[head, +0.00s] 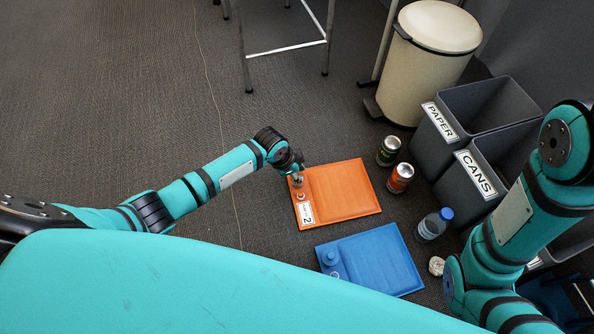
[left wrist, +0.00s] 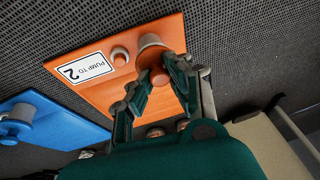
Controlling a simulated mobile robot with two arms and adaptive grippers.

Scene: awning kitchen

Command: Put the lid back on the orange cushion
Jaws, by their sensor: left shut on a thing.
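The orange cushion (head: 345,192) lies flat on the carpet, with a white "PUMP TO 2" label at its near left corner. My left gripper (head: 298,178) is at its far left corner. In the left wrist view, the fingers (left wrist: 160,82) are shut on a round orange lid (left wrist: 157,72). A pale grey collar (left wrist: 151,41) shows right beyond the lid; whether the two touch is unclear. A small orange fitting with a pale rim (left wrist: 120,56) sits beside it on the cushion. My right gripper is not in view.
A blue cushion (head: 375,262) lies nearer. To the right are a green can (head: 388,151), an orange can (head: 400,178), a bottle (head: 434,225), and grey PAPER (head: 470,105) and CANS (head: 500,185) bins. A cream bin (head: 425,65) stands behind. Carpet at left is clear.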

